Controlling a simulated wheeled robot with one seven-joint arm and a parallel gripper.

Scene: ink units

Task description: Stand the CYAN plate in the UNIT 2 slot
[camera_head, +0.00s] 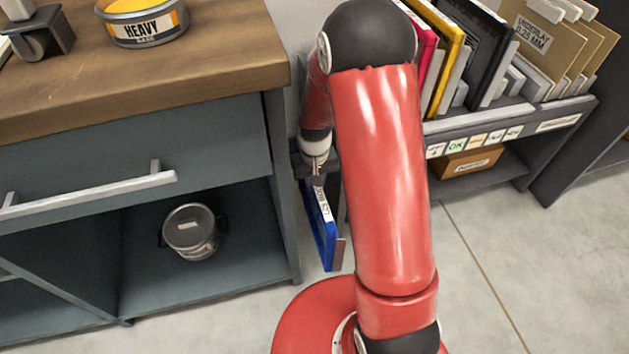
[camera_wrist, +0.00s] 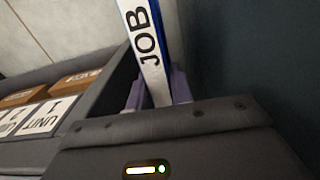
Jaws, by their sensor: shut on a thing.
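A blue-edged plate (camera_head: 324,225), the only blue or cyan plate I see, hangs upright below my gripper (camera_head: 316,168), between the cabinet and my red arm. My gripper is shut on its white-labelled top edge. In the wrist view the plate's edge (camera_wrist: 147,50), lettered JOB, stands between the pale purple fingers of my gripper (camera_wrist: 156,92). At the left of the wrist view are upside-down white cards (camera_wrist: 45,117) lettered UNIT on a dark grey surface; their numbers are hard to read. I cannot make out the UNIT 2 slot.
A grey cabinet (camera_head: 140,140) with a wooden top stands close at left, with a tin (camera_head: 143,22) lettered HEAVY on it and a lidded pot (camera_head: 190,231) inside. A rack (camera_head: 480,128) at right holds pink, yellow and black plates and brown folders. Pale floor (camera_head: 500,255) is clear.

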